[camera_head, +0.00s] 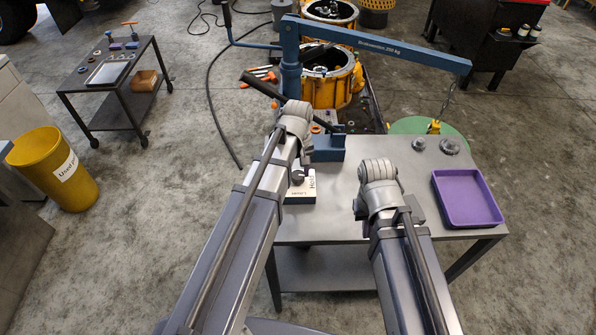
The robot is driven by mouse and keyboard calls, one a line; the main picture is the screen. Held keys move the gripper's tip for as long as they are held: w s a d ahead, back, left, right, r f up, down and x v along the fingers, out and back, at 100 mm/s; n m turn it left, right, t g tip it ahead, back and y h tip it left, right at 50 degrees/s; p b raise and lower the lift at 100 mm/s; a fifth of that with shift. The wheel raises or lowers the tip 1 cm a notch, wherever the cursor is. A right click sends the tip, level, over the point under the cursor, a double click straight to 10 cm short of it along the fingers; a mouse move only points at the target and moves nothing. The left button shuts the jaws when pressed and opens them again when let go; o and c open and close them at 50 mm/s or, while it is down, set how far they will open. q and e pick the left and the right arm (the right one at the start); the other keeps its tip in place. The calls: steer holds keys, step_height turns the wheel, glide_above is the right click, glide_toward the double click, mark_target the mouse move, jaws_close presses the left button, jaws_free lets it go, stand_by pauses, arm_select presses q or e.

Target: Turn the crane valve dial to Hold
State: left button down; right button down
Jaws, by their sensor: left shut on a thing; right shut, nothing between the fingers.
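The crane valve dial (298,179) is a small dark knob on a pale plate (299,197) lettered Hold and Lower, at the left of the grey table. My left arm passes over its left side, and my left gripper (302,165) reaches down to it, mostly hidden by my own wrist. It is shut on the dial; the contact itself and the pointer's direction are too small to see. My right gripper (410,212) is shut and empty, largely hidden by its arm, over the middle of the table. The blue crane (380,42) stands behind.
A black lever (262,87) slants behind my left wrist to a blue block (329,149). A purple tray (468,197) lies at the table's right, near small metal parts (450,146). A yellow bin (52,168) and a cart (112,70) stand left. Floor between is mostly clear.

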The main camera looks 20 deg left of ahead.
mark_target(298, 175)
arm_select(q)
steer(key=shift+n, duration=1)
steer(key=shift+c, duration=1.4)
jaws_free()
steer(key=shift+r, duration=0.1)
step_height(298, 175, up, 8)
steer(key=p, duration=0.8)
steer(key=shift+f, duration=0.2)
